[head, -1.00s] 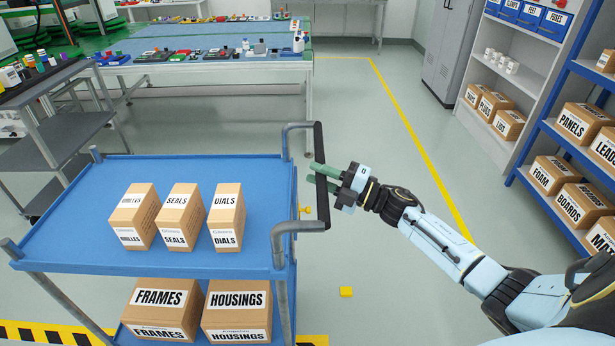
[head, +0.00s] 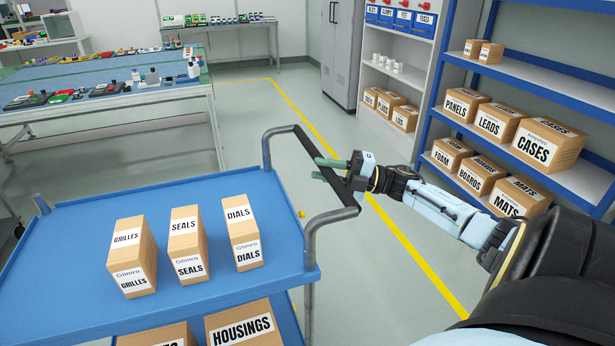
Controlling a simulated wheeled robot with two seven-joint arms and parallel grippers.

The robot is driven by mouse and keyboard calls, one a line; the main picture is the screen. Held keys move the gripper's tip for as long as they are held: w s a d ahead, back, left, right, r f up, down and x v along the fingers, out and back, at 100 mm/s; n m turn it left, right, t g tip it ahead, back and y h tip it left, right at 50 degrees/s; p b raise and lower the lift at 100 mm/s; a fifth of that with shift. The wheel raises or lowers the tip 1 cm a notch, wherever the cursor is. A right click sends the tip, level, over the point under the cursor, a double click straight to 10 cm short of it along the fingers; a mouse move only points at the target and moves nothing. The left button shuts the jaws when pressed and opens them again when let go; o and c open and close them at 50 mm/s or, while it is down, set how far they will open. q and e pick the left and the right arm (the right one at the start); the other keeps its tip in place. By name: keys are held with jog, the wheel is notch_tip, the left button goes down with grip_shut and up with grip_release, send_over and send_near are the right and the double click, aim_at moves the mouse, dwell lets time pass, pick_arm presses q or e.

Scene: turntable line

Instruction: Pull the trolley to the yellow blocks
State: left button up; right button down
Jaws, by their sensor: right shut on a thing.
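The blue trolley (head: 75,262) stands at the lower left in the head view, with boxes on its top and lower decks. Its black handle bar (head: 338,186) sits on grey bent tubes at its right end. My right gripper (head: 328,170) is shut on this handle, its green fingers around the bar. On the top deck stand the grilles box (head: 133,257), the seals box (head: 188,245) and the dials box (head: 243,231), all upright. The housings box (head: 240,323) shows below, partly cut off. No yellow blocks show in this view. My left gripper is not in view.
A workbench (head: 110,115) with small parts stands behind the trolley. A blue shelf rack (head: 560,175) with labelled boxes and a grey cabinet (head: 341,50) stand to the right and back. A yellow floor line (head: 395,232) runs past the handle. The floor between is clear.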

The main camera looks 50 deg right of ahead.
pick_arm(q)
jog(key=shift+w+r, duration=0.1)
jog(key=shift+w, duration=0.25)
pick_arm(e)
jog(key=shift+s+d, duration=0.1)
jog(key=shift+d, duration=0.3)
jog(key=c, duration=1.5)
grip_release()
jog(key=shift+c, duration=0.2)
jog(key=o, duration=0.3)
jog(key=shift+s+d, duration=0.15)
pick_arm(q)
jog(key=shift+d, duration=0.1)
pick_arm(e)
jog(key=shift+o, duration=0.2)
jog(key=shift+a, duration=0.2)
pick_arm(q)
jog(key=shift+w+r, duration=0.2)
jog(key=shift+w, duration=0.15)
pick_arm(e)
jog(key=v, duration=1.3)
